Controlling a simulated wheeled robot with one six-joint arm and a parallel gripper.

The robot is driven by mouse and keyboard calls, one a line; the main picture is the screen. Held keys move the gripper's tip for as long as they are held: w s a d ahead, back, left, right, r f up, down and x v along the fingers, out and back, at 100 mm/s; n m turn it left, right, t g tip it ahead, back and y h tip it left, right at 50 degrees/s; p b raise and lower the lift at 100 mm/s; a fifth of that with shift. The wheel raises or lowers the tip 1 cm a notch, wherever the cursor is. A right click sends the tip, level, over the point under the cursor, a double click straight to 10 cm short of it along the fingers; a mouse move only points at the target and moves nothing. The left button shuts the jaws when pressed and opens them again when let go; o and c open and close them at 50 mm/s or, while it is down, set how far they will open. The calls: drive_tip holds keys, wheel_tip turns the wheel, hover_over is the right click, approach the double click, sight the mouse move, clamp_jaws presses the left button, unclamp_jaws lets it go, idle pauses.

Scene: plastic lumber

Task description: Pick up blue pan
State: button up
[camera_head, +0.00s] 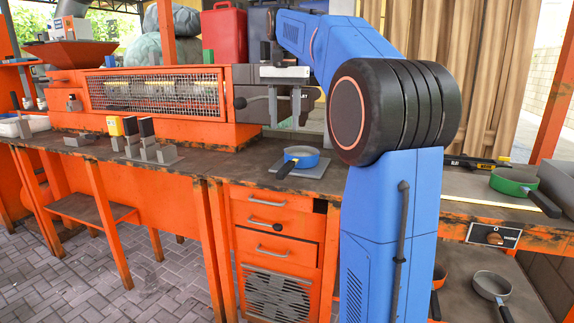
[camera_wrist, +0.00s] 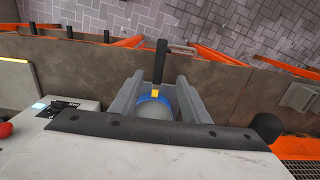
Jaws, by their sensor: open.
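The blue pan (camera_head: 304,161) sits on a grey square plate on the dark workbench, its dark handle pointing toward the lower left in the head view. My gripper (camera_head: 285,118) hangs above and behind it in that view, apart from the pan. In the wrist view, the two grey fingers of my gripper (camera_wrist: 157,88) are spread and empty. The blue pan (camera_wrist: 153,110) shows between and beyond them, its handle pointing up the picture. The lower part of the pan is hidden behind a dark bar.
A green pan (camera_head: 513,183) lies on the right bench; other pans (camera_head: 491,285) are on the shelf below. Grey blocks with yellow and black tools (camera_head: 141,147) stand left of the blue pan. An orange caged machine (camera_head: 152,93) lines the bench's back. Bench surface beside the plate is clear.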

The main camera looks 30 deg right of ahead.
sight(285, 167)
wheel_tip(285, 167, down, 17)
drive_tip(key=shift+r, duration=0.1)
idle(0.7)
drive_tip(key=shift+c, duration=0.3)
clamp_jaws()
